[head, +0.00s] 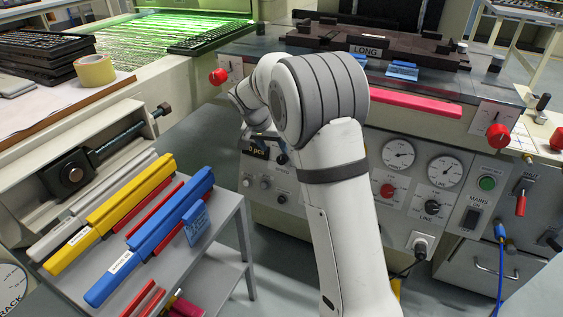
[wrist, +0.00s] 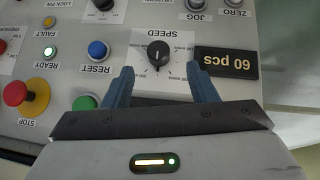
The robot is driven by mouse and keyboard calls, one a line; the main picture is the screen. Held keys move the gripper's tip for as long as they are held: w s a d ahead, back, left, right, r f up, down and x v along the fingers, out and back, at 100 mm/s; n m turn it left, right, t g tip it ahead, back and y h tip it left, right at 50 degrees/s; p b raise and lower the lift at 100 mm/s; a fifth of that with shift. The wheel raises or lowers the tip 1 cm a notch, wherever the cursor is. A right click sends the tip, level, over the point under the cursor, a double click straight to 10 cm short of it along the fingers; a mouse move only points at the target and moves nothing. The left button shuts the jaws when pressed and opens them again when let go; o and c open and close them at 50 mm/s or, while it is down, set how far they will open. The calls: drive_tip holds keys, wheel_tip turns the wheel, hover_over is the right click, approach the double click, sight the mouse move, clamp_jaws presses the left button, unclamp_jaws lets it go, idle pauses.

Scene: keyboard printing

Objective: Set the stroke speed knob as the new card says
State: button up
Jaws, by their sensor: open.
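The black stroke speed knob (wrist: 158,52) sits on a white dial plate lettered SPEED in the wrist view, upside down. Its exact setting is too small to read. My gripper (wrist: 161,72) is open, its two blue fingertips left and right of the knob and just short of it, with nothing between them. In the head view the knob (head: 281,158) shows above the SPEED label, beside my arm; my fingers are mostly hidden there. A black plate reading "60 pcs" (wrist: 226,64) is right of the knob; I cannot tell whether it is the new card.
A blue RESET button (wrist: 97,49) and a red STOP button (wrist: 16,93) lie left of the knob. JOG (wrist: 197,5) and ZERO (wrist: 235,3) controls are beyond it. A grey table with coloured bars (head: 230,215) stands left of the panel.

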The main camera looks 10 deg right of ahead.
sight(281, 160)
drive_tip(key=b+x, duration=0.3)
drive_tip(key=x, duration=0.4)
drive_tip(key=shift+d+f, duration=0.15)
drive_tip(key=shift+c, duration=0.4)
drive_tip(key=c, duration=0.9)
drive_tip(key=shift+s+d, duration=0.1)
drive_tip(key=shift+d, duration=0.05)
drive_tip(key=shift+p, duration=0.3)
